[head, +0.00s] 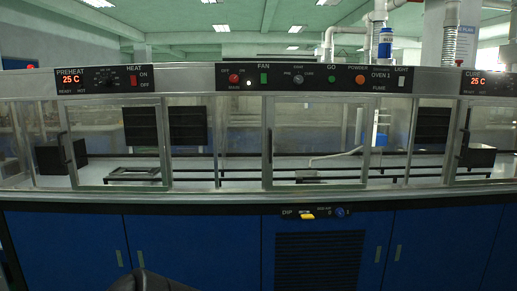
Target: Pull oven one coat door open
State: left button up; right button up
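A long oven cabinet with glass fronts spans the head view. Its middle control panel (317,77) carries FAN, GO, POWDER, OVEN 1 and LIGHT labels. Below that panel is a metal-framed glass door (317,186) with a dark upright handle (270,146) on its left side; it looks shut. No label on the door itself is readable. A similar framed door (120,187) stands at the left under the PREHEAT panel (104,79), and another at the right under the CURE panel (486,84). Neither gripper is recognisable; a dark rounded part, seemingly mine, shows at the bottom edge.
Blue lower cabinets (190,250) run beneath a grey ledge (220,199). A dark louvred grille (319,260) and a DIP panel with a yellow part (307,214) sit at the middle. Dark rails and trays (132,173) show behind the glass. Pipes rise at the back.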

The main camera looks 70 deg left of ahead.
aim_at(270, 101)
jog(key=u, duration=1.85)
